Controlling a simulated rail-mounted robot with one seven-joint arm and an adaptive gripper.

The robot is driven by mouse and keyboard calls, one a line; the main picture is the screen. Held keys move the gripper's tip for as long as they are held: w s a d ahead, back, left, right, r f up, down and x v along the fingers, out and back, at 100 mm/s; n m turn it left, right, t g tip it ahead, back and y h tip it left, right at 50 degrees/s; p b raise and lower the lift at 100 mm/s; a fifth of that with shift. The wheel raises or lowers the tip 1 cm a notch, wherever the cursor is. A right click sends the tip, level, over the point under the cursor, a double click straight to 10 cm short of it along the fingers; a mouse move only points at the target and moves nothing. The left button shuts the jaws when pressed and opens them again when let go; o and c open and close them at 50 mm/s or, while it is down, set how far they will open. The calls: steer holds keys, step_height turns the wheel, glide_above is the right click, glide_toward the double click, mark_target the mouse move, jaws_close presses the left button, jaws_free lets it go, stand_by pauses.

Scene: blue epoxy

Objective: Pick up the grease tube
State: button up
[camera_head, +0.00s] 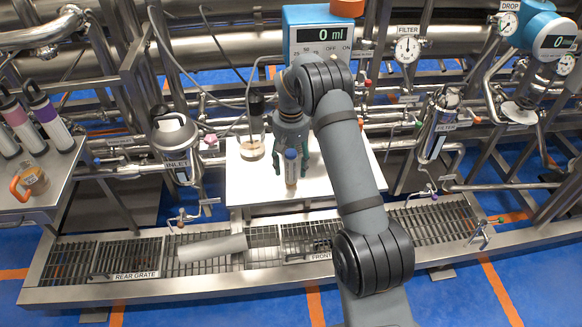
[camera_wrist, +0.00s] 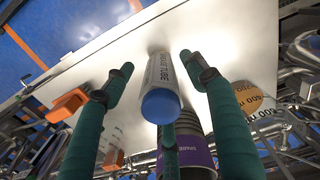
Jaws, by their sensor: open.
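The grease tube (camera_head: 291,170) stands upright on the white tabletop, a pale cylinder with a blue cap. In the wrist view the tube (camera_wrist: 162,75) shows its lettering, with the blue cap toward the camera. My gripper (camera_wrist: 156,64) has green fingers spread wide, one on each side of the tube and a third below the cap. Gaps show between the side fingers and the tube. In the head view the green fingers (camera_head: 289,150) reach down around the tube; my arm hides part of them.
A blue dispenser (camera_head: 320,40) reading 0 ml stands behind. Pipes and filters crowd the back. The white tabletop (camera_head: 250,186) is bare in front. A grate (camera_head: 130,258) runs along the front.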

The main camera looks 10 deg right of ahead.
steer(key=shift+f, duration=0.9)
steer(key=shift+c, duration=0.2)
steer(key=c, duration=1.1)
steer(key=shift+c, duration=0.6)
